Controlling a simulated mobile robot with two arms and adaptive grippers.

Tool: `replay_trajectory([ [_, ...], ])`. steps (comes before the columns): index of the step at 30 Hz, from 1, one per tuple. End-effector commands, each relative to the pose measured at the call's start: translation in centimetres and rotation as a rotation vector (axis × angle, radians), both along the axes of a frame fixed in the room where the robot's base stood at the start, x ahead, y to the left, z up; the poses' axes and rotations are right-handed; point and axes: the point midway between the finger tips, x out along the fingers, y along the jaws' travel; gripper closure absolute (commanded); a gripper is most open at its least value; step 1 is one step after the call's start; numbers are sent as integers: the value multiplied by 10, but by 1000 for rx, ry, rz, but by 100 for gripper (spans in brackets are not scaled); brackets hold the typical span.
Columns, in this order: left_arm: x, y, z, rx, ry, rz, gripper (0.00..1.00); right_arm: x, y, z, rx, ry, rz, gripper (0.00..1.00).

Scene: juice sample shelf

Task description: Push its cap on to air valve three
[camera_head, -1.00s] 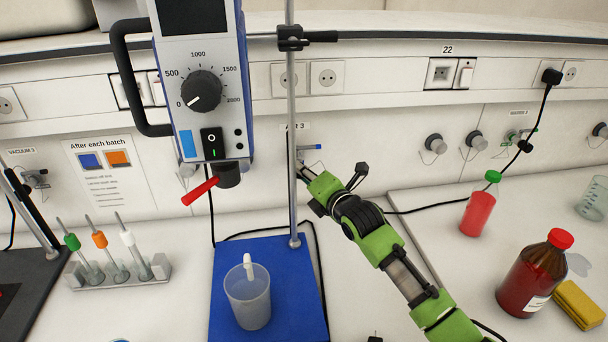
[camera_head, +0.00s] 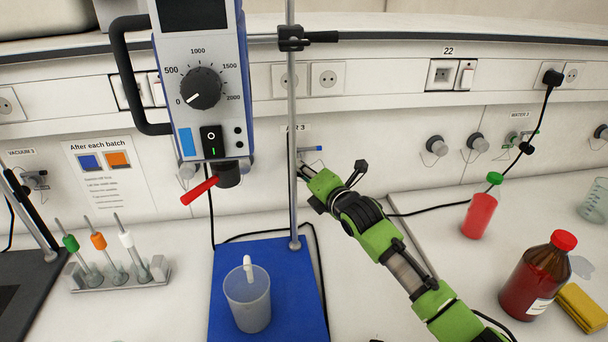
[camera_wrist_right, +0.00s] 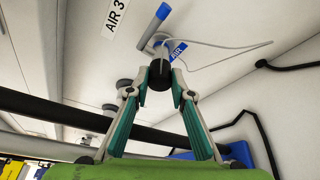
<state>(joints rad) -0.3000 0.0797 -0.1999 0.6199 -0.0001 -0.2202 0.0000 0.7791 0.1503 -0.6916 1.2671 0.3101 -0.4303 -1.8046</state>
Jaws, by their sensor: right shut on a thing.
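Air valve three (camera_wrist_right: 151,28) is on the wall under the "AIR 3" label, with a blue lever. My right gripper (camera_wrist_right: 160,90) is shut on a dark round cap (camera_wrist_right: 159,75), right in front of the valve's outlet. I cannot tell whether cap and outlet touch. A blue "AIR" tag and a thin pale cord hang beside the cap. In the head view my right gripper (camera_head: 301,171) is partly behind the rod, and the cap is hidden. My left gripper is not in view.
The stand rod (camera_head: 292,120) and stirrer (camera_head: 198,85) stand left of my right arm. A beaker (camera_head: 248,300) sits on the blue base (camera_head: 305,285). A red wash bottle (camera_head: 479,213), brown bottle (camera_head: 538,275) and yellow sponge (camera_head: 582,305) are to the right.

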Motion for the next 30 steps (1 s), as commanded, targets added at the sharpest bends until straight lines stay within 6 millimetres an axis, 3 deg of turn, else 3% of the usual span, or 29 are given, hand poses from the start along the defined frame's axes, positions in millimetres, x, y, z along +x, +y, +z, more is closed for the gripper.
replay_trajectory([
  [1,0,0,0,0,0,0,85,0,0,0,0,-1,0,100],
  [2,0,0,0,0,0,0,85,0,0,0,0,-1,0,74],
  [3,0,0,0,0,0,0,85,0,0,0,0,0,0,63],
  [4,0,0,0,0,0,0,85,0,0,0,0,-1,0,59],
  [17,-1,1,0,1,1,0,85,-4,-2,0,-1,1,0,59],
  [23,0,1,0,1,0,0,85,-24,-13,4,-1,0,0,59],
  [30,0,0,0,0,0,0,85,-62,-35,12,-2,-1,0,59],
])
